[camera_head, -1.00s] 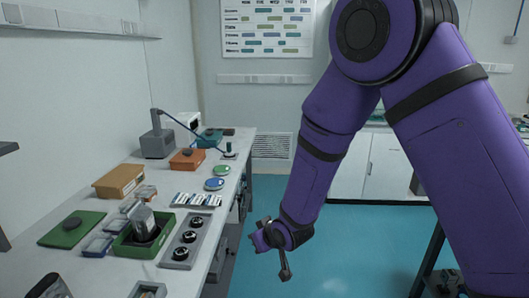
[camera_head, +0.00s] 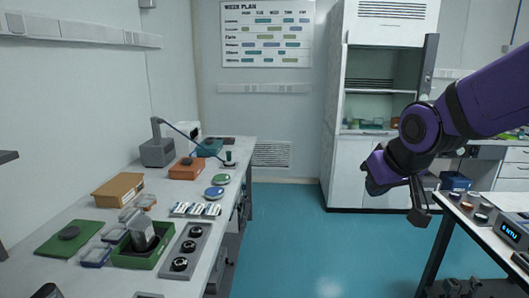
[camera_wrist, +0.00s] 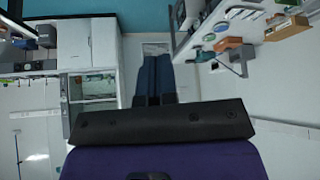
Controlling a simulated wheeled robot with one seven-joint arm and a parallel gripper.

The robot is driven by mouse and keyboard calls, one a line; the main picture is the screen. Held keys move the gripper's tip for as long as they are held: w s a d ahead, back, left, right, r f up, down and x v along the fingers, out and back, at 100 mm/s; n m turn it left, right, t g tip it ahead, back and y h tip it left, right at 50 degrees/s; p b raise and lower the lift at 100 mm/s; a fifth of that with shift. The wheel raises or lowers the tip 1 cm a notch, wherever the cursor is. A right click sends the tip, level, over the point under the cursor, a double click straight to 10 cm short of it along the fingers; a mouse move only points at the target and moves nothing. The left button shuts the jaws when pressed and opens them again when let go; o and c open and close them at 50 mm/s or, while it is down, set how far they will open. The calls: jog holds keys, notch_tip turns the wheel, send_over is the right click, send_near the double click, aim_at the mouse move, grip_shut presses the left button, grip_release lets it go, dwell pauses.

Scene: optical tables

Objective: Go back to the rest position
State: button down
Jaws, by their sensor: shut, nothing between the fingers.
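My gripper (camera_head: 376,178) is at the end of my purple arm on the right of the head view. It hangs in free air over the blue floor, to the left of the right-hand table. In the wrist view, the two dark blue fingers (camera_wrist: 154,62) lie side by side and are shut, with nothing between them. A dark bar (camera_wrist: 160,122) crosses the wrist view behind them. The fingers touch no object.
The left bench (camera_head: 75,278) holds a green tray (camera_head: 158,257), a black-ringed holder strip (camera_head: 188,250) and a cardboard box (camera_head: 118,189). The right table (camera_head: 440,248) holds small round parts and a display box (camera_head: 512,233). A fume cabinet (camera_head: 385,95) stands behind. The floor between is clear.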

jog(key=s+d+r+m, duration=0.1)
jog(key=s+d, duration=0.3)
jog(key=s, duration=0.4)
jog(key=s+d+r+m+g+h, duration=0.1)
jog(key=s+d+r, duration=0.3)
jog(key=s, duration=0.5)
jog(key=shift+s+r+m, duration=0.2)
jog(key=shift+s+m, duration=0.1)
